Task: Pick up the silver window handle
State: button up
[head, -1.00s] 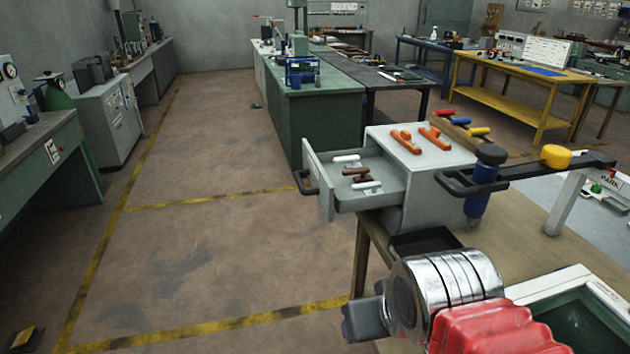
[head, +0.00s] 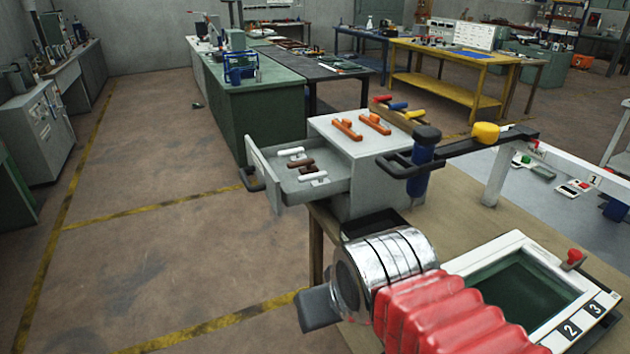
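The grey drawer (head: 345,190) is pulled out to the left of a small grey cabinet (head: 360,185). In it lie pale handles, one at the back (head: 291,152) and one at the front (head: 313,178), with dark brown handles (head: 301,165) between them. At this size I cannot tell whether a pale handle is silver or white. My gripper (head: 318,309) shows only as a dark grey part at the end of my silver and red arm, low in the picture. It is in front of and below the drawer, apart from it. Its fingers are hidden.
Two orange handles (head: 346,129) lie on the cabinet top. A black bar with a yellow knob (head: 486,133) and a blue-gripped tool (head: 421,160) stand to the right. A white-framed panel (head: 520,285) lies on the bench. The floor left of the drawer is clear.

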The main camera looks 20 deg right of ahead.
aim_at(320, 176)
jog(key=u, duration=0.35)
jog(key=i, duration=0.95)
jog(key=z, duration=0.25)
